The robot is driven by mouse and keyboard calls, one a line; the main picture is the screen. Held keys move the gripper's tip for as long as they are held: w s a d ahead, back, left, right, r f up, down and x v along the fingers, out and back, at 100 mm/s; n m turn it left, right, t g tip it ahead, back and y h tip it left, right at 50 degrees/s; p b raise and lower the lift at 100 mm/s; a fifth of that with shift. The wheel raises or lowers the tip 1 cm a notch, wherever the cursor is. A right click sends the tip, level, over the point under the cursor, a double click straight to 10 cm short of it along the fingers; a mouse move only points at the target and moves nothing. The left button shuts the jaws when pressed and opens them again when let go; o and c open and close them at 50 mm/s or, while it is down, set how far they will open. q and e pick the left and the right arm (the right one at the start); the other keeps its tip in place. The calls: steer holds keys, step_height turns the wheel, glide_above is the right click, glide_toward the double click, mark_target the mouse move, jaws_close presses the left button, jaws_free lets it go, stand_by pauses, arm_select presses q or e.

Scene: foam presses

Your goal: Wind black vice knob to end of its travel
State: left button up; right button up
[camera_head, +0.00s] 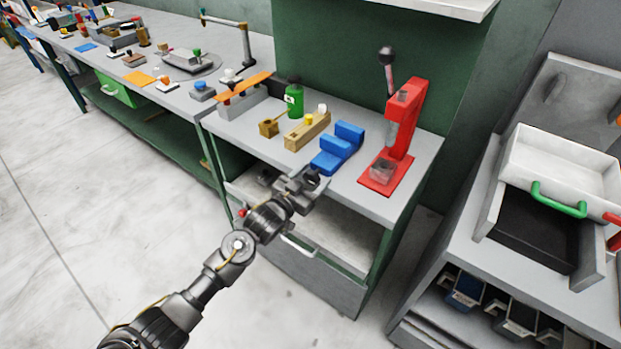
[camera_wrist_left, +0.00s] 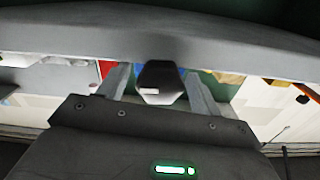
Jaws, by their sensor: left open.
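The blue vice (camera_head: 338,148) sits at the front edge of the grey workbench. Its black knob (camera_head: 312,177) is at its near end, partly hidden by my left gripper (camera_head: 302,184). In the left wrist view the dark faceted knob (camera_wrist_left: 160,82), with a small pale mark, stands between the two fingers of my left gripper (camera_wrist_left: 158,90). The fingers are open, one on each side, with a visible gap to the knob. My right gripper is in neither view.
A red press (camera_head: 402,125) with a black-knobbed lever stands right of the vice. A wooden block (camera_head: 307,131), a green bottle (camera_head: 294,99) and a small brass block (camera_head: 268,128) stand to its left. The bench edge (camera_wrist_left: 60,35) is close to the gripper. An open drawer (camera_head: 300,245) is below.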

arm_select(q)
steer(key=b+v, duration=0.1)
steer(key=v, duration=0.9)
steer(key=shift+s+a, duration=0.25)
steer(key=shift+s, duration=0.05)
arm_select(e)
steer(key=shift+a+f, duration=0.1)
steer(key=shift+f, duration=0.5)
